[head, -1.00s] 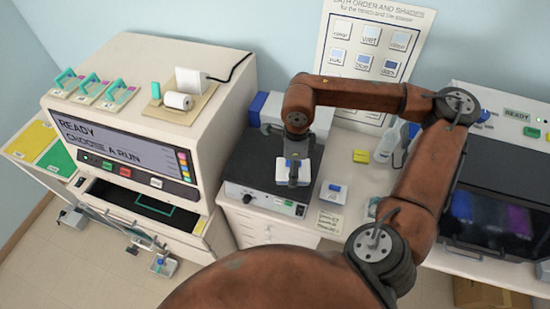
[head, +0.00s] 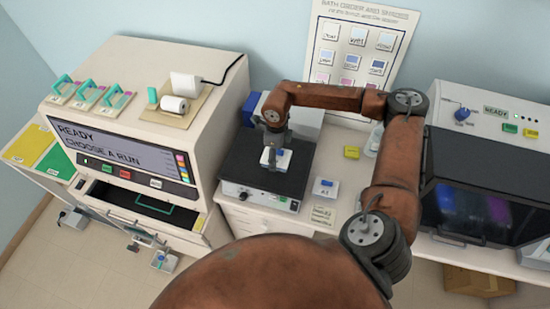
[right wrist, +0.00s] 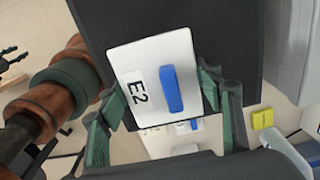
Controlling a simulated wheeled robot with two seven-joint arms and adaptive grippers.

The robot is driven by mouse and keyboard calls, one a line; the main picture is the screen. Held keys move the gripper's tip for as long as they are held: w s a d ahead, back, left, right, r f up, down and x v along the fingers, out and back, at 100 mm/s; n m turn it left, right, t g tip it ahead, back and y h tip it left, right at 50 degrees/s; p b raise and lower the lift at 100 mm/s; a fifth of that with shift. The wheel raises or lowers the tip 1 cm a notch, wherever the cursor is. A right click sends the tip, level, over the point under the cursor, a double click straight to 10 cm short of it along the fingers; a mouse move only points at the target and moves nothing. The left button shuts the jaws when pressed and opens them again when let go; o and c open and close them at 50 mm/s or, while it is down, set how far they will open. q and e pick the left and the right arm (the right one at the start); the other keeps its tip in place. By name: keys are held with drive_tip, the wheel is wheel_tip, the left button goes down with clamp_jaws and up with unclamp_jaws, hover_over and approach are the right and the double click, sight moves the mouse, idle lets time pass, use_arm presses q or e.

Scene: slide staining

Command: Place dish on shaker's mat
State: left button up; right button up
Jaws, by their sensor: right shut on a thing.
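A white dish labelled E2 with a blue handle (right wrist: 157,62) is held by my right gripper (head: 271,157). The gripper is shut on it, its fingers hiding part of the dish in the head view. The dish lies over the shaker's black mat (head: 238,164), roughly at its middle to right side. The dish looks nearly level; I cannot tell whether it touches the mat. The shaker (head: 259,197) is a box with a knob and buttons on its front. The mat also shows behind the dish in the right wrist view (right wrist: 228,40).
A second white tile with a blue top (head: 326,188) stands on the bench right of the shaker, beside a label card (head: 323,214). A yellow block (head: 352,152) and a bottle are farther back. The stainer (head: 150,120) stands left, a dark-fronted machine (head: 475,190) right.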

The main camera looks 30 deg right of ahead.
drive_tip(key=shift+w+f, duration=0.65)
drive_tip(key=shift+f, duration=0.1)
wheel_tip(320, 180, down, 2)
drive_tip(key=shift+s+p, duration=0.1)
drive_tip(key=shift+p, duration=0.9)
drive_tip(key=shift+f, duration=0.4)
use_arm(q)
drive_tip(key=shift+s+r, duration=0.3)
drive_tip(key=shift+r, duration=0.25)
drive_tip(key=shift+s+r, duration=0.25)
drive_tip(key=shift+r, duration=0.25)
use_arm(e)
drive_tip(key=shift+d+f, duration=0.1)
use_arm(q)
drive_tip(key=shift+f, duration=0.1)
use_arm(e)
drive_tip(key=shift+f, duration=0.2)
drive_tip(key=o, duration=1.3)
drive_tip(key=shift+r, duration=0.1)
drive_tip(key=shift+r, duration=0.1)
